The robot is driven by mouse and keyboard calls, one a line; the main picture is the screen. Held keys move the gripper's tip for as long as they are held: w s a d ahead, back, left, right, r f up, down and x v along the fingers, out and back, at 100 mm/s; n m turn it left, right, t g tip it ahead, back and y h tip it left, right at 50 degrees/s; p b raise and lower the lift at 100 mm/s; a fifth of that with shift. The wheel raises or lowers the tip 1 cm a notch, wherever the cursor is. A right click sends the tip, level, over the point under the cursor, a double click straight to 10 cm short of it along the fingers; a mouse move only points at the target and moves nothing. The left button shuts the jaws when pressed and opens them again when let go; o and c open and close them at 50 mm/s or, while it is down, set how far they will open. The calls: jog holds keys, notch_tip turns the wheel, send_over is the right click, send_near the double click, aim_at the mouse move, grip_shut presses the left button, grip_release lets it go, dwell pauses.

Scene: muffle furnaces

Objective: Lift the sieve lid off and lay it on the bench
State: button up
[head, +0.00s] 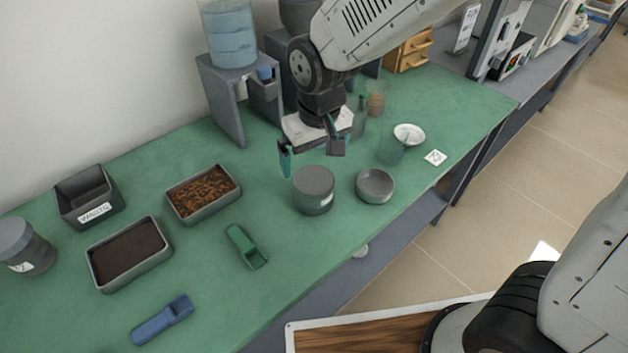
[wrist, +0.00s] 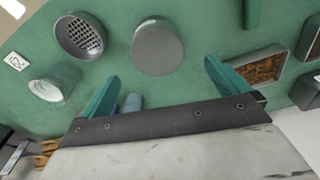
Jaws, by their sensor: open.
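My gripper (head: 311,156) is open and empty, above and behind the canister. In the wrist view its teal fingers (wrist: 161,72) are apart, with the canister top beyond them, not between.
A green scoop (head: 246,247), a tray of brown chips (head: 204,194) and a dark-filled tray (head: 129,254) lie left. Bare bench lies in front of the canister, near the edge.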

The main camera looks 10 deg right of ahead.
aim_at(314, 179)
jog(key=f, duration=0.4)
jog(key=w+f, duration=0.1)
jog(key=f, duration=0.2)
jog(key=shift+w, duration=0.1)
jog(key=shift+r, duration=0.1)
jog(key=c, duration=1.9)
